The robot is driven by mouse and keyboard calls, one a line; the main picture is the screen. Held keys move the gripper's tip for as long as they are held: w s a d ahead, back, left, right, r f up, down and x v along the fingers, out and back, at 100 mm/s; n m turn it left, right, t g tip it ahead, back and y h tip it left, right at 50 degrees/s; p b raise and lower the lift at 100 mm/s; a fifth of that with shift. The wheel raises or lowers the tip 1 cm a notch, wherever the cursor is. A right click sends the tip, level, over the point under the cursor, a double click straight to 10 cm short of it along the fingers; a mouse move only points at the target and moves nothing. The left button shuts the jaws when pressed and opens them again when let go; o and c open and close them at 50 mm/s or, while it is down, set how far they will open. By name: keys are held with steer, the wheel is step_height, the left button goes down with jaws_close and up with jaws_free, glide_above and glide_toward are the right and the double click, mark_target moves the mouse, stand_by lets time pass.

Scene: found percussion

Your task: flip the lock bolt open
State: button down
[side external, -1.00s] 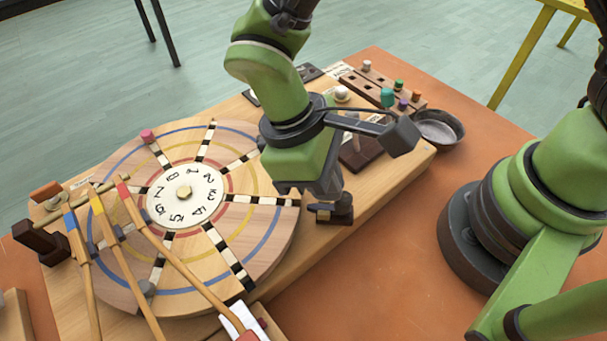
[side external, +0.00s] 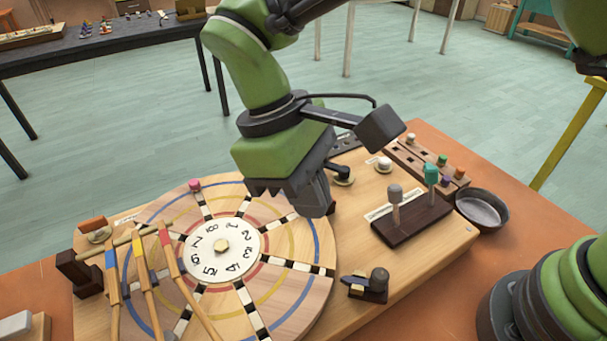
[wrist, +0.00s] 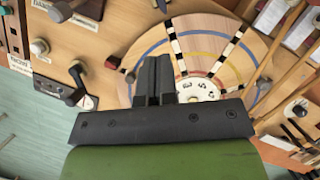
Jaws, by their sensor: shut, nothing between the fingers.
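The lock bolt (side external: 357,285) is a small dark block with a grey-black knob and a flat dark bar. It stands on the wooden board beside the right rim of the round disc (side external: 300,288). Its bar lies flat and points left towards the disc; I cannot tell whether it touches the rim. My gripper (side external: 316,202) is shut and empty, above the back right of the disc, behind and apart from the bolt. The gripper's closed fingers (wrist: 153,78) also show in the wrist view, where the bolt is at most partly seen at the top edge.
A black lever (side external: 344,173) stands just right of my gripper. A dark block (side external: 410,222) carries two upright toggles. A white knob (side external: 385,163), a grey bowl (side external: 482,210) and several mallets (side external: 170,258) are around. Bare board lies between bolt and toggles.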

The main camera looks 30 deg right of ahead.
steer(key=shift+v, duration=1.15)
steer(key=s+d+r+m+t+y, duration=0.1)
steer(key=d+r+m+t+y, duration=0.3)
steer(key=d+r, duration=0.7)
steer(key=s+d+r+m+t, duration=0.1)
steer(key=s+d+m+t, duration=0.5)
steer(key=s+d, duration=0.3)
steer(key=shift+s+m+t, duration=0.4)
steer(key=shift+s+m, duration=0.1)
steer(key=shift+s, duration=0.15)
